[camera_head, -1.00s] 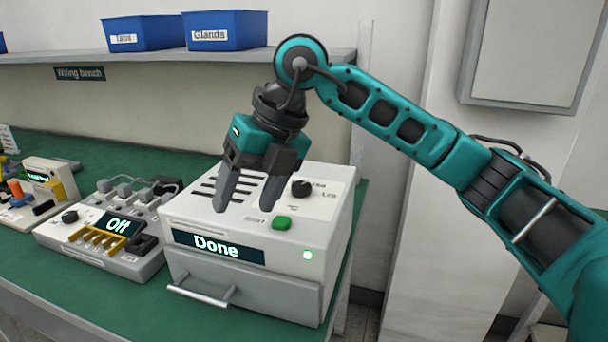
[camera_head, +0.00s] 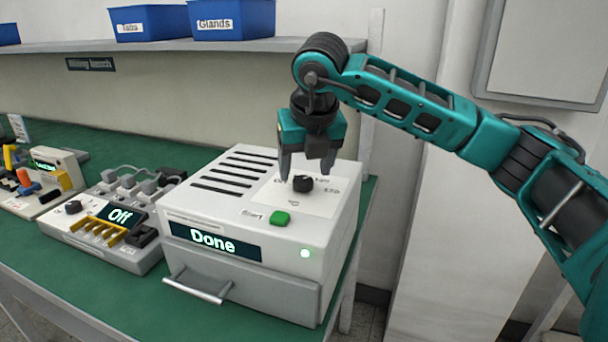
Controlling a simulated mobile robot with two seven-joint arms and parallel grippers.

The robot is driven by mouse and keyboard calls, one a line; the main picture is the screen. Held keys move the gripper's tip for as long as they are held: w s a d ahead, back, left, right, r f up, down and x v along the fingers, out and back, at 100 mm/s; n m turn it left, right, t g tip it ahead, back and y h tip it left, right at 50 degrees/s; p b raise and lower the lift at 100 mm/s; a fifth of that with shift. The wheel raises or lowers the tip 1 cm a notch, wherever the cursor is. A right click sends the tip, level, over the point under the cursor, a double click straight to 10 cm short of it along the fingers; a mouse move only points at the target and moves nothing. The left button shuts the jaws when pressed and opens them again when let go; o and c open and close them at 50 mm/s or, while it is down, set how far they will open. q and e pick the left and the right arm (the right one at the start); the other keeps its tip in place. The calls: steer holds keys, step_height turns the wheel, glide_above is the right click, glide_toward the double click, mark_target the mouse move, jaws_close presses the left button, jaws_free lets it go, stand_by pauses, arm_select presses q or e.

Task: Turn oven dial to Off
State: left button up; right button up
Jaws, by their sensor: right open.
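My right gripper (camera_head: 306,170) is open, fingers pointing down, just above and around the back of the dial. I cannot tell whether the fingers touch it. The dial's pointer is too small to read. My left gripper is not in view.
A green Start button (camera_head: 280,218) lies in front of the dial, and vent slots (camera_head: 230,175) lie left. The shelf (camera_head: 180,45) with blue bins (camera_head: 232,18) runs behind.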

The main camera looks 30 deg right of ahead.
mark_target(303, 184)
steer(key=shift+x, duration=1.35)
steer(key=shift+c, duration=0.3)
steer(key=c, duration=1)
